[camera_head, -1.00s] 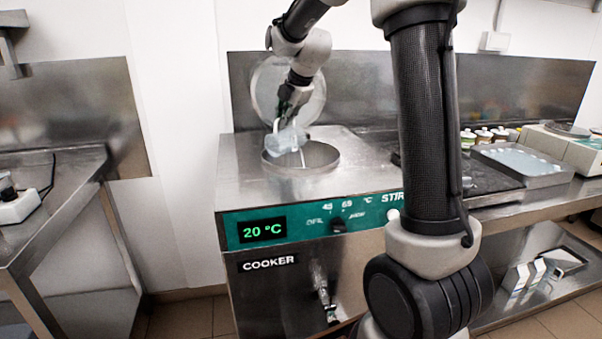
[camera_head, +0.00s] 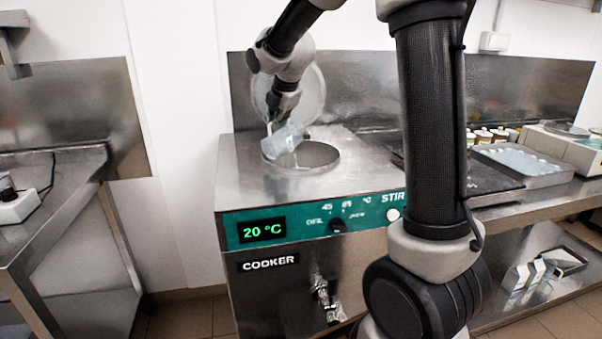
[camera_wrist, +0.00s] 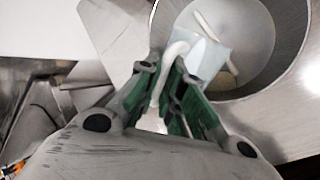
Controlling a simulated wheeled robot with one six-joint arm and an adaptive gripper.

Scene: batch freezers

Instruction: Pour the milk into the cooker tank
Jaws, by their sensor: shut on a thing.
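A translucent, pale blue jug (camera_head: 281,142) is tilted over the round opening of the cooker tank (camera_head: 332,164). Its lower end reaches into the opening. My gripper (camera_head: 276,121) is above the jug, shut on its handle. In the wrist view, the green-padded fingers of my gripper (camera_wrist: 170,88) are on either side of the white jug handle (camera_wrist: 171,60). The jug body (camera_wrist: 208,58) overlaps the tank opening there, and a pale, whitish surface (camera_wrist: 248,32) shows inside the tank. How much milk is in the jug cannot be told.
The round lid (camera_head: 315,100) stands raised behind the opening. The cooker's green panel (camera_head: 300,226) reads 20 °C. Several small jars (camera_head: 490,136), a tray (camera_head: 527,165) and a scale (camera_head: 560,142) stand to the right. Cartons (camera_head: 520,277) sit on the shelf below.

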